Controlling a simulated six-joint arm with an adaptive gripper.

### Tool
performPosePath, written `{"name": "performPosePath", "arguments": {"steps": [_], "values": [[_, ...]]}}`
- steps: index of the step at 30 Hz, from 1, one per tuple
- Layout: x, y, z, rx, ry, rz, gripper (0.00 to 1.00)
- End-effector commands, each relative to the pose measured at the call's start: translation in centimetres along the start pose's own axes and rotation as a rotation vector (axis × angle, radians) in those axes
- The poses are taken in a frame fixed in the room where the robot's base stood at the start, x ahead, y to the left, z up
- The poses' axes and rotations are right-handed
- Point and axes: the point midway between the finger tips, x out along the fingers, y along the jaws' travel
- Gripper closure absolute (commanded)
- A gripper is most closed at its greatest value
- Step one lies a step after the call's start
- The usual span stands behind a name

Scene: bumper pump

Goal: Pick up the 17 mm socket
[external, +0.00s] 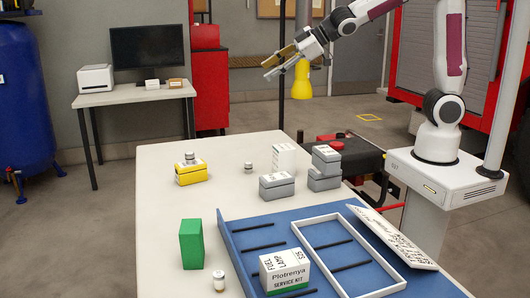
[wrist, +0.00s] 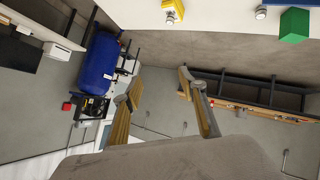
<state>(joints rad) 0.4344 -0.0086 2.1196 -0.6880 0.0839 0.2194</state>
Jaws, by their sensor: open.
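My gripper (external: 268,69) is open and empty, high above and beyond the table's far side. In the wrist view its spread fingers (wrist: 160,77) have nothing between them; two small metallic pieces show at the top edge, one by the yellow box (wrist: 173,7).
The white table (external: 165,225) holds a green block (external: 192,244), several grey boxes (external: 277,187), a white box (external: 284,158) and a blue tray (external: 236,262) with a white frame and a service kit box (external: 285,270).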

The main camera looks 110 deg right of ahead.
Motion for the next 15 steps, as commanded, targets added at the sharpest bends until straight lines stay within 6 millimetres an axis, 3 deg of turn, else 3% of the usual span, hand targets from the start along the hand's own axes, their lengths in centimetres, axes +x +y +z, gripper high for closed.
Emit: {"name": "performPosePath", "arguments": {"steps": [8, 15], "values": [[6.0, 2.6, 0.0, -0.046, 0.057, -0.011, 0.58], [10.9, 4.2, 1.2, -0.081, 0.104, -0.049, 0.58]]}}
